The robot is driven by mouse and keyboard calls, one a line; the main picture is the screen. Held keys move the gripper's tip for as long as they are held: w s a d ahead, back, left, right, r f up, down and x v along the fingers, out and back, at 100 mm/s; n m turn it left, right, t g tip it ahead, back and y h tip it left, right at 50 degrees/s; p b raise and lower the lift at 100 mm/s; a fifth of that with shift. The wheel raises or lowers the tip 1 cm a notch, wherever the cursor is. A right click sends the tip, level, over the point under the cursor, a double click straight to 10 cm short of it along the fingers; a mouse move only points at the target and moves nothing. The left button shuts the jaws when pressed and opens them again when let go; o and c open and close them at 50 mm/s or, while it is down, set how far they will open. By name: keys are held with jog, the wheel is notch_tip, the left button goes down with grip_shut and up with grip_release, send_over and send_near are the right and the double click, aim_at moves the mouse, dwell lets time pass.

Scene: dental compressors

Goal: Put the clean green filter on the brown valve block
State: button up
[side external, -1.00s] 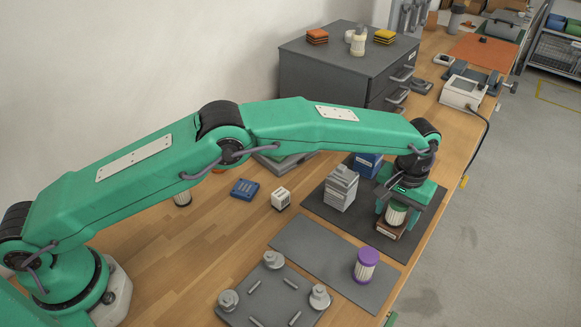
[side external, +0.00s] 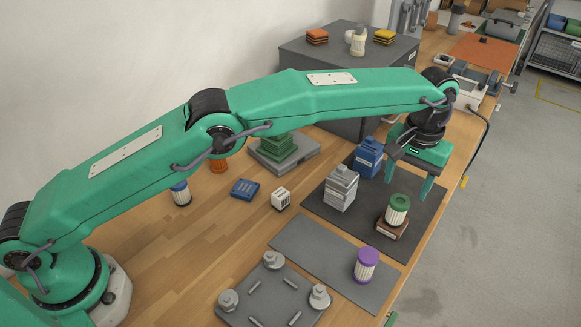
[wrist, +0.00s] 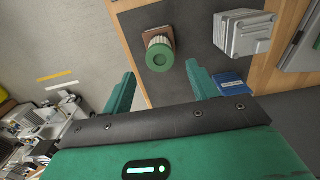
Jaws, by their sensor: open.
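The green filter (side external: 398,209), with a green cap and pale pleated body, stands upright on the brown valve block (side external: 391,229) on the dark mat. In the wrist view the green filter (wrist: 159,57) is seen from above, with part of the brown block (wrist: 157,33) showing behind it. My gripper (side external: 408,187) is open and empty, above and behind the filter in the side view. In the wrist view its two fingers (wrist: 160,86) are spread wide, with the filter beyond the fingertips and clear of both.
A grey valve block (side external: 341,189) and a blue block (side external: 369,158) stand on the same dark mat. A purple-capped filter (side external: 365,266) stands on the grey mat (side external: 300,247) in front. A blue-capped filter (side external: 181,194) stands at the left. The table's right edge is close.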

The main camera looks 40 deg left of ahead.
aim_at(399, 200)
jog(key=shift+r, duration=1.3)
jog(key=shift+a+r, duration=0.15)
jog(key=shift+r, duration=0.05)
jog(key=s+a+r+t, duration=0.1)
jog(key=s+a+r, duration=0.3)
jog(key=a+r, duration=0.55)
jog(key=s+a+r+t, duration=0.1)
jog(key=s+a+r, duration=0.2)
jog(key=a+r, duration=0.65)
jog(key=s+a+f+t, duration=0.2)
jog(key=s+a+f, duration=0.1)
jog(key=s+a, duration=0.9)
jog(key=s+a+f, duration=0.3)
jog(key=s, duration=0.3)
jog(key=s+a+f+t, duration=0.1)
jog(key=s+a+f, duration=0.2)
jog(key=s, duration=0.3)
jog(key=shift+f+t, duration=0.3)
jog(key=shift+f, duration=0.3)
